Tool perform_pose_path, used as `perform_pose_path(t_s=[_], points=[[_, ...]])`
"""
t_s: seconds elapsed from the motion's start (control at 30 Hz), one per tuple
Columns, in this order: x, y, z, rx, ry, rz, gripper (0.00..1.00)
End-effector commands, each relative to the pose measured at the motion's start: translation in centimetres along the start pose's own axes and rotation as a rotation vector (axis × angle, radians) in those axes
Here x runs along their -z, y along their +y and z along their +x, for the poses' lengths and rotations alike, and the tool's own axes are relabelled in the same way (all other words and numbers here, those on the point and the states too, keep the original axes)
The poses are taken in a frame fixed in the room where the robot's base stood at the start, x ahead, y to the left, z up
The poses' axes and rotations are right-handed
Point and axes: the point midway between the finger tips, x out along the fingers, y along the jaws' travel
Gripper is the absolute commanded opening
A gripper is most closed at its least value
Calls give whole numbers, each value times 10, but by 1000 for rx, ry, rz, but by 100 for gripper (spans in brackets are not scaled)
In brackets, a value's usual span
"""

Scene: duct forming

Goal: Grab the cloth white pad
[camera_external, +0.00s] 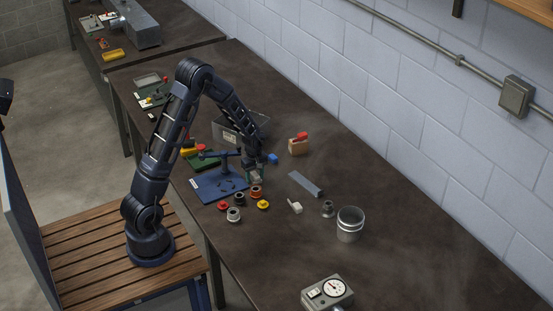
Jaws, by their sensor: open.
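A small white pad-like piece (295,207) lies on the dark workbench, right of the middle of the view. It is too small to tell whether it is cloth. My gripper (256,178) points down over the bench, above and left of the white piece and apart from it. It is close to the right edge of a blue mat (212,191). Its jaws are open, and I see nothing held between them. The fingertips are small and partly lost against the dark bench.
Several red, yellow and grey round parts (234,214) lie in front of my gripper. A grey bar (305,184) lies behind the white piece. A metal can (350,224) stands to its right. A dial gauge (328,291) is at the front. The bench's right side is clear.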

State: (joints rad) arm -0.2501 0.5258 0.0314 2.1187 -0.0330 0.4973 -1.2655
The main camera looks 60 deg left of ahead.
Motion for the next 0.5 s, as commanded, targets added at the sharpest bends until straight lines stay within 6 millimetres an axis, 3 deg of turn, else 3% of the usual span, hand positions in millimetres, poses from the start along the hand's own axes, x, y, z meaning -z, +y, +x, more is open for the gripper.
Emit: perform_pose_path(t_s=[0.07, 0.23, 0.5], points=[[0, 0, 0, 0, 0, 0, 50], [0, 0, 0, 0, 0, 0, 17], [0, 0, -1, 0, 0, 1, 16]])
